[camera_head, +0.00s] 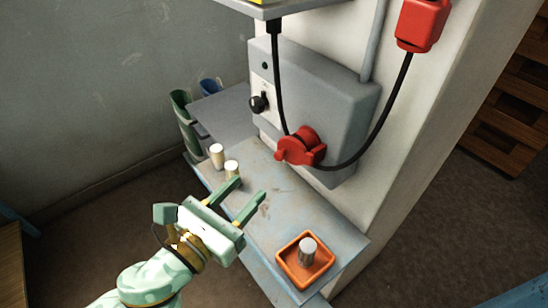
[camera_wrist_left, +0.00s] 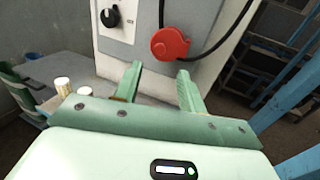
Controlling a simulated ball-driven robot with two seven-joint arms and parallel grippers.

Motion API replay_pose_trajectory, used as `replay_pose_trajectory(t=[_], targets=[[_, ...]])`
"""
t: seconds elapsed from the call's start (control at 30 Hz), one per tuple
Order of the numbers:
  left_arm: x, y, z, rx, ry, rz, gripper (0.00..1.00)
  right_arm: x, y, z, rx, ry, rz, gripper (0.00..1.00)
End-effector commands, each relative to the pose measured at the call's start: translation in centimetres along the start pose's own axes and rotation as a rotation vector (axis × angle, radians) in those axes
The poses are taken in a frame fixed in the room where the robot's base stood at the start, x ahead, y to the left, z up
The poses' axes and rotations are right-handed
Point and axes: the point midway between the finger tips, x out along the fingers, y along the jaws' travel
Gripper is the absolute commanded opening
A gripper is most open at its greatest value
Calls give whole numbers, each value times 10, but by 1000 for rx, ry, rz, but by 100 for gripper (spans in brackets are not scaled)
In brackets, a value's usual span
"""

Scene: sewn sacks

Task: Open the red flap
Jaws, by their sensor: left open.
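A red round fitting with a flap-like part (camera_head: 301,147) sits on the lower front of a grey box (camera_head: 330,105) on the wall. It shows as a red disc in the left wrist view (camera_wrist_left: 170,45); I cannot tell the flap's exact position. My left gripper (camera_head: 249,190) is open and empty, below and left of the red fitting and apart from it. In the left wrist view its two fingers (camera_wrist_left: 160,74) point toward the box, with the red disc beyond them. My right gripper is not in view.
A black knob (camera_head: 258,104) is on the grey box. Black cables hang by the red fitting; one runs to a red box (camera_head: 422,24). Two pale cylinders (camera_head: 217,154) and an orange tray (camera_head: 281,262) holding a grey cylinder (camera_head: 308,250) stand on the worn shelf (camera_head: 275,205).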

Motion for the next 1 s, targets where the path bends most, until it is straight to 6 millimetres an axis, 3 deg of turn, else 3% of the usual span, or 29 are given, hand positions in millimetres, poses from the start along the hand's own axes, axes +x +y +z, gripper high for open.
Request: replay_pose_trajectory(t=[0.2, 0.4, 0.83, 0.97, 1.0], targets=[[56, 0, -1, -3, -1, 0, 41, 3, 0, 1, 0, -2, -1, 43], [88, 0, -2, -3, 1, -1, 41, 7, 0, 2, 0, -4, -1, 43], [100, 0, -1, -3, 2, -1, 41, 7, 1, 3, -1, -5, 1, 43], [99, 0, -1, -3, 2, -1, 4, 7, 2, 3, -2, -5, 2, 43], [99, 0, -1, -3, 2, -1, 0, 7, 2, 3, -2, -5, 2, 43]])
